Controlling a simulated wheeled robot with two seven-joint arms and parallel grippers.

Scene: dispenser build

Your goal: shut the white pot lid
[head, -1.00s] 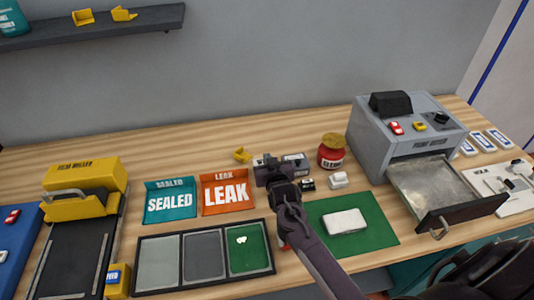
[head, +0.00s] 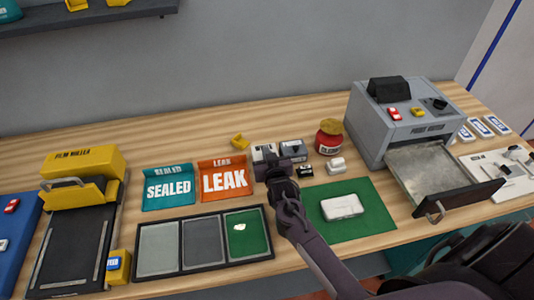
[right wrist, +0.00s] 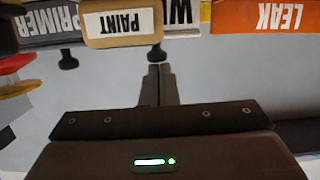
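A small white lidded box (head: 337,166) stands behind the green mat in the head view. A flat white rounded case (head: 342,206) lies on the mat and looks closed. I cannot tell which of these is the white pot, nor clearly see a separate lid. My right gripper (head: 280,166) is left of both, in front of two grey boxes (head: 291,150), apart from the white things. In the right wrist view its fingers (right wrist: 160,84) are together with nothing visible between them. My left gripper is not in view.
The green mat (head: 375,218) lies right of my right arm. A red jar (head: 328,145) and a grey machine with an open drawer (head: 425,175) stand behind and right. The LEAK tray (head: 226,180) and a three-part tray (head: 205,244) are left.

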